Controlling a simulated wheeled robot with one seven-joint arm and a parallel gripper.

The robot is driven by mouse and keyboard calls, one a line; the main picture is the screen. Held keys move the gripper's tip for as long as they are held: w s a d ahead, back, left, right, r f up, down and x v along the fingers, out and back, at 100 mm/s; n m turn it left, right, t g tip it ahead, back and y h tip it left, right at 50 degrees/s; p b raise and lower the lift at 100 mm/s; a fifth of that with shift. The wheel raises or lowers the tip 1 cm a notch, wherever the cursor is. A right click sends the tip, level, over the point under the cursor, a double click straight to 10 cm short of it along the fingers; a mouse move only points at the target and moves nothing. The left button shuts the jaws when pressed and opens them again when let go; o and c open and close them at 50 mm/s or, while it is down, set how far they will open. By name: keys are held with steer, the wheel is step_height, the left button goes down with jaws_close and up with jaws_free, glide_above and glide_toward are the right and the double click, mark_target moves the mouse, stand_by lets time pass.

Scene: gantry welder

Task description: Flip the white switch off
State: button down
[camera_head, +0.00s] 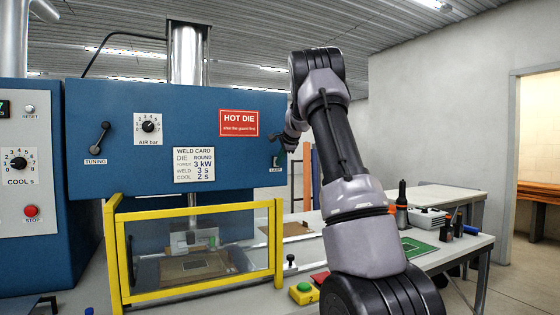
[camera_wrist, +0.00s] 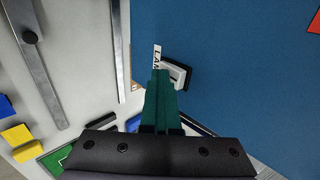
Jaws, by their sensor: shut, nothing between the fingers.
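The white switch (camera_wrist: 177,73), in a dark frame, sits on the blue panel beside a partly covered label that starts "LAM". In the wrist view my gripper (camera_wrist: 160,74) has its green fingers together and empty, with their tips over the near side of the switch and label. I cannot tell whether they touch the switch. The fingers hide part of it, so its position is unclear. In the head view the switch area is small, at the right end of the blue panel (camera_head: 240,170), with my gripper (camera_head: 282,150) right by it.
A yellow guard frame (camera_head: 195,210) stands below the panel. A red "HOT DIE" sign (camera_head: 239,123) and a weld card (camera_head: 194,164) are left of my arm. The bench at right holds a green board (camera_head: 415,247), a yellow button box (camera_head: 303,293) and a dark bottle (camera_head: 402,205).

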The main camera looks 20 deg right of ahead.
steer(key=shift+w+r, duration=0.1)
steer(key=shift+r, duration=0.05)
steer(key=shift+r, duration=0.85)
